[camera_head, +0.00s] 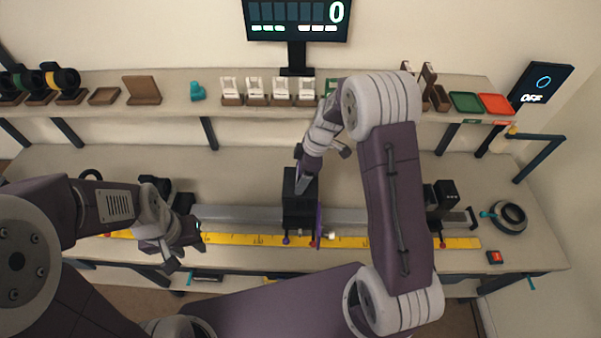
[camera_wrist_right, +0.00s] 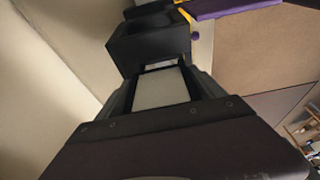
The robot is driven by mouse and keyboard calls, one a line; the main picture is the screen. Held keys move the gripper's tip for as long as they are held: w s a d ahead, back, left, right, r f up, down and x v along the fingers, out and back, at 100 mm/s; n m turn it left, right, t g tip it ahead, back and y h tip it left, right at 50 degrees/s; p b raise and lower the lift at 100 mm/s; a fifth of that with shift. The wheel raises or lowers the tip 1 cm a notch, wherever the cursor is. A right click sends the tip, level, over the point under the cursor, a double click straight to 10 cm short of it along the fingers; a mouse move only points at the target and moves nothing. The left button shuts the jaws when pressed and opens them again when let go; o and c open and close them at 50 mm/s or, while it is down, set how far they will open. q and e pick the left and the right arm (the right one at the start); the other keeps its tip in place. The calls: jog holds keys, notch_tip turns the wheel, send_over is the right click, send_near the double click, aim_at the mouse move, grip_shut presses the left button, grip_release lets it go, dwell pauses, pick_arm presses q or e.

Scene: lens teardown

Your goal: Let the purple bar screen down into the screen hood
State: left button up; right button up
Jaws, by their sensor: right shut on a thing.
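My right gripper (camera_head: 304,184) reaches down to the black screen hood (camera_head: 299,210) on the grey rail. In the right wrist view its jaws (camera_wrist_right: 162,78) are shut on a pale flat plate (camera_wrist_right: 160,90), apparently the bar screen; no purple bar shows on it. The hood (camera_wrist_right: 150,43) shows there as an open-topped black box just beyond the fingertips. Whether the plate's lower edge is inside the hood is hidden. My left gripper (camera_head: 183,257) is empty, its fingers apart, in front of the rail at left.
A thin purple plate (camera_head: 319,225) stands against the hood's right side; a purple piece (camera_wrist_right: 235,8) also shows in the wrist view. A yellow ruler (camera_head: 230,239) runs along the front. Several white cards in holders (camera_head: 256,88) stand on the shelf. A black block (camera_head: 447,193) stands at right.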

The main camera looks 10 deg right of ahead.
jog(key=shift+s+d+f+g+h+p, duration=0.15)
jog(key=shift+h+p, duration=0.15)
jog(key=shift+p, duration=0.45)
jog(key=shift+s+a+f+g+h+p, duration=0.15)
jog(key=shift+h+p, duration=0.15)
jog(key=shift+p, duration=0.4)
jog(key=shift+w+d, duration=0.2)
jog(key=shift+d, duration=0.35)
jog(key=shift+w+d+f, duration=0.1)
jog(key=shift+w+d, duration=0.1)
jog(key=shift+w, duration=0.3)
jog(key=h+p, duration=0.1)
jog(key=p, duration=0.1)
jog(key=shift+a+r+p, duration=0.15)
jog(key=shift+r+p, duration=0.05)
jog(key=shift+p, duration=0.15)
jog(key=shift+s, duration=0.3)
dwell(0.3)
jog(key=shift+f+b, duration=0.5)
jog(key=shift+f, duration=0.05)
dwell(0.4)
